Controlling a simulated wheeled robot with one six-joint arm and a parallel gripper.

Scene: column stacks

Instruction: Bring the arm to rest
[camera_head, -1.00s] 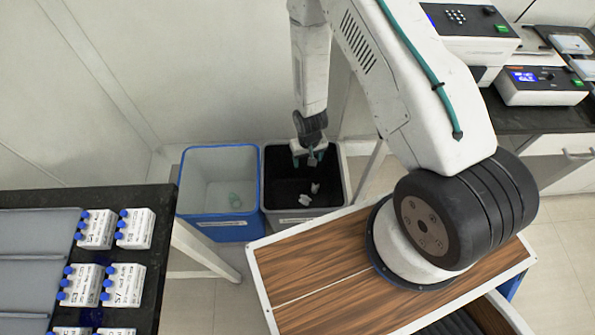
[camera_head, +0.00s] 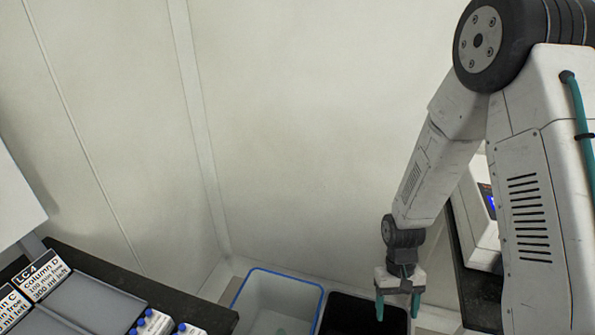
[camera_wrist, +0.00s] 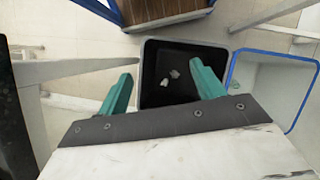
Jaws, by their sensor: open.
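My gripper (camera_head: 397,303) hangs above the black bin (camera_head: 345,312) in the head view, with its two teal fingers pointing down. In the wrist view my gripper (camera_wrist: 160,92) is open, with its fingers wide apart and nothing between them. Below it, the black bin (camera_wrist: 150,62) shows with a few small pale scraps (camera_wrist: 170,78) on its floor. My arm is bent, with its elbow high at the upper right of the head view.
A white bin with a blue rim (camera_head: 262,290) stands beside the black bin and holds something teal. A dark bench (camera_head: 95,262) with grey trays, blue-capped bottles (camera_head: 150,322) and a column label card (camera_head: 40,277) is at the lower left. Instruments (camera_head: 476,215) stand behind my arm.

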